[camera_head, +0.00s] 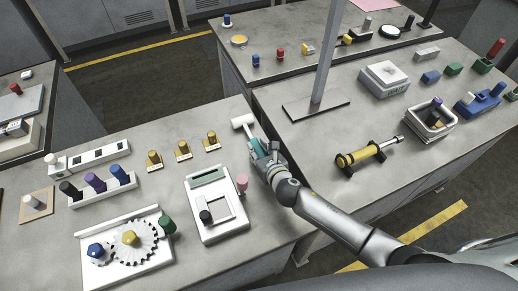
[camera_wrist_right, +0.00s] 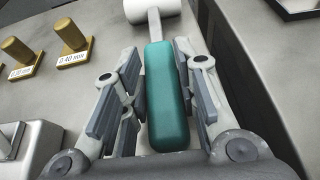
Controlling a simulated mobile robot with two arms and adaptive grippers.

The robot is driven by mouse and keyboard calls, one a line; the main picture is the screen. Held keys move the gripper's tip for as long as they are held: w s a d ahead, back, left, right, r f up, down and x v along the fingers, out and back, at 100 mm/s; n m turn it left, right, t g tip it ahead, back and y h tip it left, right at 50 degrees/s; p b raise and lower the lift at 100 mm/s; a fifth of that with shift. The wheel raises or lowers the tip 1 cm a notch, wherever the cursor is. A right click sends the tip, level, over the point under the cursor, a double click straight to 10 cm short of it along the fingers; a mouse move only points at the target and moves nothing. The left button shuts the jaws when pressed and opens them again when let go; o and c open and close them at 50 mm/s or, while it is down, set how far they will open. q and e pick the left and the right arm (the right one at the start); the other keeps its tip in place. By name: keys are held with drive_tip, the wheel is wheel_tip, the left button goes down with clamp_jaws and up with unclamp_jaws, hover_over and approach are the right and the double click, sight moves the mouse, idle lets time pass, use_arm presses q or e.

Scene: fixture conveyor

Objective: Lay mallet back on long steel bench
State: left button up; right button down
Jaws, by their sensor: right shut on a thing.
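The mallet has a white head (camera_head: 242,121) and a teal handle (camera_wrist_right: 167,95). My right gripper (camera_head: 264,152) is shut on the handle, with its fingers on either side of it in the right wrist view (camera_wrist_right: 160,85). The mallet is over the right edge area of the grey steel bench (camera_head: 120,122), head pointing to the far side. I cannot tell whether it touches the bench top or hangs just above it. My left gripper is not in view.
Brass pegs on labelled bases (camera_head: 183,150) stand left of the mallet. A white fixture (camera_head: 222,222) with a pink peg (camera_head: 242,184) is nearer. A second bench (camera_head: 290,138) to the right holds a post (camera_head: 328,55) and a yellow cylinder tool (camera_head: 366,156). Bench top left of the mallet head is clear.

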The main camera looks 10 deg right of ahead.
drive_tip(key=c, duration=1.2)
unclamp_jaws()
drive_tip(key=shift+o, duration=0.7)
drive_tip(key=shift+s, duration=0.1)
drive_tip(key=v, duration=1.2)
